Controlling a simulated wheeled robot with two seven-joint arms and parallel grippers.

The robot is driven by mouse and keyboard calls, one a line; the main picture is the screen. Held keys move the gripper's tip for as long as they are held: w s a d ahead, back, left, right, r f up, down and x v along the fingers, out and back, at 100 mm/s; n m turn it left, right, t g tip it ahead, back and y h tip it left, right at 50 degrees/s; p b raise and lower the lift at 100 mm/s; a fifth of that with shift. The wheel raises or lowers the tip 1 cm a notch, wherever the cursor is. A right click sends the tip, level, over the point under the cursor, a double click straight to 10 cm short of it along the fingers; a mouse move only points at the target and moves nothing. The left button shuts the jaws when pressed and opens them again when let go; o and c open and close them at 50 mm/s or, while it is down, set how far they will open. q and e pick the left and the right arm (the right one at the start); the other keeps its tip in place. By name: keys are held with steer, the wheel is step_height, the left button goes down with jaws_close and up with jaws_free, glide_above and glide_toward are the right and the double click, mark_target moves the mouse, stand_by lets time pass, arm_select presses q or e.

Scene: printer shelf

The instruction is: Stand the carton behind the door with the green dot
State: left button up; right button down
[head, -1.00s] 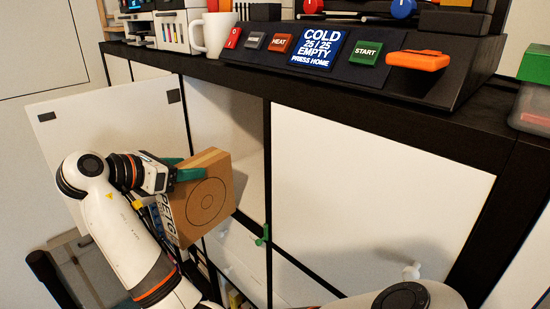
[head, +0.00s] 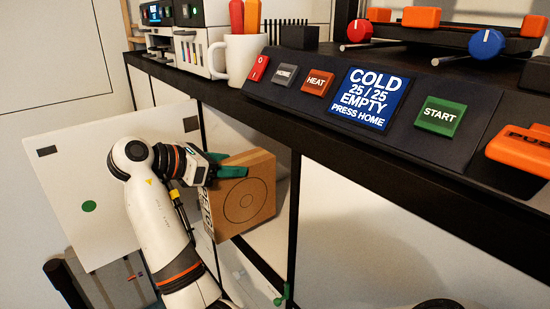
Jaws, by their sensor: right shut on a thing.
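My right gripper (head: 232,172) has green fingers and is shut on the carton's upper part. It holds the carton upright, slightly tilted, at the opening of a shelf compartment (head: 245,135). I cannot tell whether the carton has crossed the front edge. The white door (head: 120,190) with the green dot (head: 89,206) stands swung open to the left, behind my right arm. My left gripper is not in view.
A dark divider (head: 293,215) stands close to the right of the carton. The black shelf top (head: 330,140) runs above, bearing a white mug (head: 243,60) and a control panel (head: 400,100). A green knob (head: 283,294) sits below the carton.

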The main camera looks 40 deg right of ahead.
steer(key=r+p+x, duration=0.1)
steer(key=p+x, duration=0.4)
steer(key=x, duration=0.8)
steer(key=shift+d, duration=0.2)
steer(key=shift+r, duration=0.1)
steer(key=shift+c, duration=2.4)
jaws_free()
steer(key=shift+s+a, duration=0.1)
